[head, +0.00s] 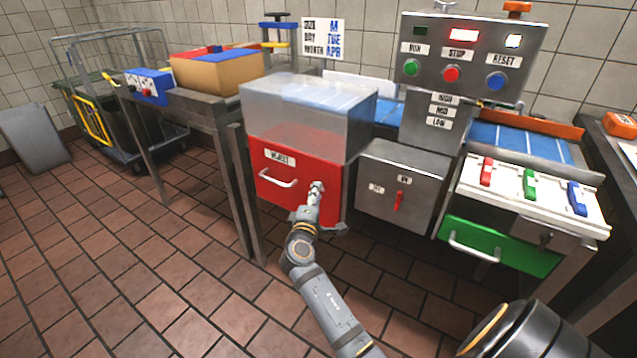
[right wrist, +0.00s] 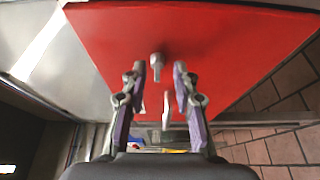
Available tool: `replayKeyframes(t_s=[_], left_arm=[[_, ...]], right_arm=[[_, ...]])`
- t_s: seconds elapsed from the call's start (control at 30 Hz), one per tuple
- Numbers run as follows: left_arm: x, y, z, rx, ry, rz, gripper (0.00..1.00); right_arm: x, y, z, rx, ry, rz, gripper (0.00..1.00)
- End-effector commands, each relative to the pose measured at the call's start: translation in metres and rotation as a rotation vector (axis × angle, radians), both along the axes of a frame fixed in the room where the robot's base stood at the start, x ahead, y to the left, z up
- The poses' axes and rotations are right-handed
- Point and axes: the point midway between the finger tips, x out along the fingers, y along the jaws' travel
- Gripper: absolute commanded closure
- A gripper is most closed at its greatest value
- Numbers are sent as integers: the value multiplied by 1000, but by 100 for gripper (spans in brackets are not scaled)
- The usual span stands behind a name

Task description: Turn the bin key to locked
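The red reject bin (head: 262,192) has a white handle (head: 279,180) and sits under a clear hood. My right gripper (head: 317,188) is at the right part of the bin's red front. In the right wrist view, my right gripper (right wrist: 162,80) is open, with a gap between its two fingers. A small grey key (right wrist: 157,65) stands out from the red face between the fingertips, with no clear contact. In the head view the gripper hides the key. Its locked or unlocked position cannot be read. My left gripper is not in view.
A grey cabinet with a red switch (head: 398,202) stands just right of the bin. A green drawer (head: 500,246) is farther right, under a white panel of coloured levers. A table leg (head: 243,195) is close on the left. The tiled floor in front is free.

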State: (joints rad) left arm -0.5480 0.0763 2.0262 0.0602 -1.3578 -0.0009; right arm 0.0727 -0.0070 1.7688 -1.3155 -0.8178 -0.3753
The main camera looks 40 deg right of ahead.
Motion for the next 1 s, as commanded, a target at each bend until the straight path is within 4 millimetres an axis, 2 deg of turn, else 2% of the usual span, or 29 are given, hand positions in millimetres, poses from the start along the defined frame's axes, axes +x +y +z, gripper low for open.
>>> replayKeyframes(t_s=[0.3, 0.5, 0.53, 0.93, 1.0], left_arm=[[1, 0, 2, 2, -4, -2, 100], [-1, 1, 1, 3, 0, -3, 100], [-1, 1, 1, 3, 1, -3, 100], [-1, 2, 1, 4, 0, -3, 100], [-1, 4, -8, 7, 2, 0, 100]], right_arm=[[-2, 1, 0, 1, -1, -2, 71], [-2, 1, 0, 0, 0, -2, 98], [-1, 1, 0, 1, 1, -2, 100], [-1, 1, 1, -2, 4, -2, 100], [-1, 1, 2, -6, 11, -2, 100]])
